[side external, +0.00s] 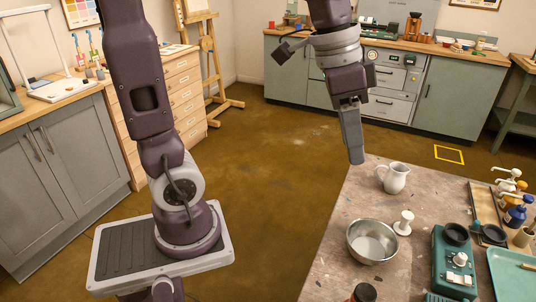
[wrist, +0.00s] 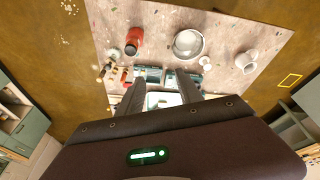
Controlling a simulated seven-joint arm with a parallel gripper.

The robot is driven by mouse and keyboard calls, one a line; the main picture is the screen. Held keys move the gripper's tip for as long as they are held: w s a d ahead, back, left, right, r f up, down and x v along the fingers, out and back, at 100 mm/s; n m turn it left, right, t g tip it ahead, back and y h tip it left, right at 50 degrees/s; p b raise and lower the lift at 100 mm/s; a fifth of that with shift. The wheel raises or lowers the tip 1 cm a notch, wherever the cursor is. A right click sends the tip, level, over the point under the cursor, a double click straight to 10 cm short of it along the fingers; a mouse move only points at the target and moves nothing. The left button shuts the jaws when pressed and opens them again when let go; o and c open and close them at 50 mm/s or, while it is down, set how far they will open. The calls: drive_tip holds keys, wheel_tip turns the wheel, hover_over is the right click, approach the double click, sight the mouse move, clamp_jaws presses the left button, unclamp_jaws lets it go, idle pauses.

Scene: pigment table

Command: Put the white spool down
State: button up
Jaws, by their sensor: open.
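The white spool (side external: 403,222) stands on the work table (side external: 345,205), just right of the metal bowl (side external: 372,242). In the wrist view the spool (wrist: 205,61) shows small beside the bowl (wrist: 188,43). My gripper (side external: 356,158) hangs in the air at the table's far left edge, well above and apart from the spool. Its two fingers show in the wrist view (wrist: 163,82), spread with nothing held between them.
A white jug (side external: 393,178) stands behind the spool. A green device (side external: 455,262), several pump bottles (side external: 510,188) and a teal tray (side external: 512,275) fill the right side. A red jar (wrist: 133,40) stands near the bowl. The table's left part is clear.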

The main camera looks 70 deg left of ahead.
drive_tip(key=s+a+f+n+t+y, duration=0.2)
drive_tip(key=s+n, duration=0.2)
drive_tip(key=s, duration=0.9)
drive_tip(key=shift+s+a+n+t, duration=0.25)
drive_tip(key=shift+s+n+t, duration=0.05)
drive_tip(key=shift+n+t, duration=0.1)
